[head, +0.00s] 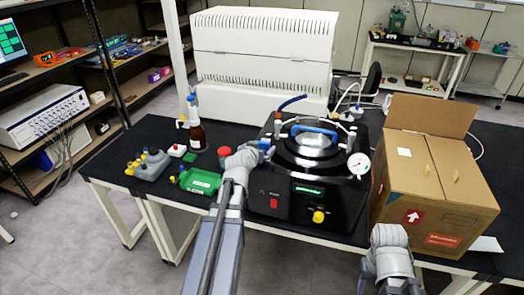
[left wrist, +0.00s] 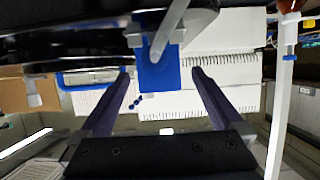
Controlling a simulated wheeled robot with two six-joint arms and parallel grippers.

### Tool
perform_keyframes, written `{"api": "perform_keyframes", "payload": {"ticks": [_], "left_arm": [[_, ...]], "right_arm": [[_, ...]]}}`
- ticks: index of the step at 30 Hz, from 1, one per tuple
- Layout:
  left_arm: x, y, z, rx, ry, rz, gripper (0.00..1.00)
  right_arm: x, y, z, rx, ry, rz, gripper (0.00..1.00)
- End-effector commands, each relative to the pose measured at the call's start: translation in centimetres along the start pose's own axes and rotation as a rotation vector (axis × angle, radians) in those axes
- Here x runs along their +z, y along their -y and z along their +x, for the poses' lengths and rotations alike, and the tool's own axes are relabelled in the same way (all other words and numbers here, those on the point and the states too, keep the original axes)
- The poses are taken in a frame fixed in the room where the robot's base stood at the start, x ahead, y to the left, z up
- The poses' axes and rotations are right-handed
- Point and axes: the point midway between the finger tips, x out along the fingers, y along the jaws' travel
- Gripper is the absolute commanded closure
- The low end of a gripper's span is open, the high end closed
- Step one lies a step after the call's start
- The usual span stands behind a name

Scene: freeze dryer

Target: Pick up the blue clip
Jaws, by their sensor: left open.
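The blue clip (left wrist: 158,72) shows in the left wrist view as a flat blue piece with a grey rod across its upper part. It lies between the fingertips of my left gripper (left wrist: 161,78), which is open, with a gap on each side. In the head view a small blue piece (head: 265,145), apparently the clip, is at the left edge of the black machine's round lid. My left gripper (head: 256,150) is right beside it; its fingers are largely hidden there. My right arm shows at the lower right, but its jaws do not show.
The black freeze dryer (head: 325,190) has a blue lid handle (head: 315,130) and a gauge (head: 358,164). A cardboard box (head: 425,200) stands to its right. A green container (head: 198,181), brown bottle (head: 197,135) and red-capped item (head: 224,153) are close to my left arm.

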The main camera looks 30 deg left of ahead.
Motion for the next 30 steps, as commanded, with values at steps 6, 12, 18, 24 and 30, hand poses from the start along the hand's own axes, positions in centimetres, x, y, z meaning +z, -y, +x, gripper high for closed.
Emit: {"api": "perform_keyframes", "payload": {"ticks": [6,12,18,24,30], "left_arm": [[0.1,0.0,2.3,0.001,0.000,0.001,0.00],[0.0,-0.1,5.0,0.001,0.000,0.001,0.00],[-0.1,-0.1,5.1,0.000,0.000,0.001,0.00],[-0.1,-0.1,5.0,0.000,0.000,0.001,0.17],[-0.1,-0.1,5.0,0.000,0.000,0.000,0.39]], "right_arm": [[-0.1,0.1,0.9,0.000,0.000,0.000,0.50],[-0.1,0.2,1.9,0.000,0.000,0.001,0.50],[-0.1,0.2,1.9,0.000,0.000,0.001,0.50],[-0.1,0.2,1.9,0.000,0.000,0.001,0.50],[-0.1,0.2,1.9,0.000,0.000,0.001,0.50]]}}
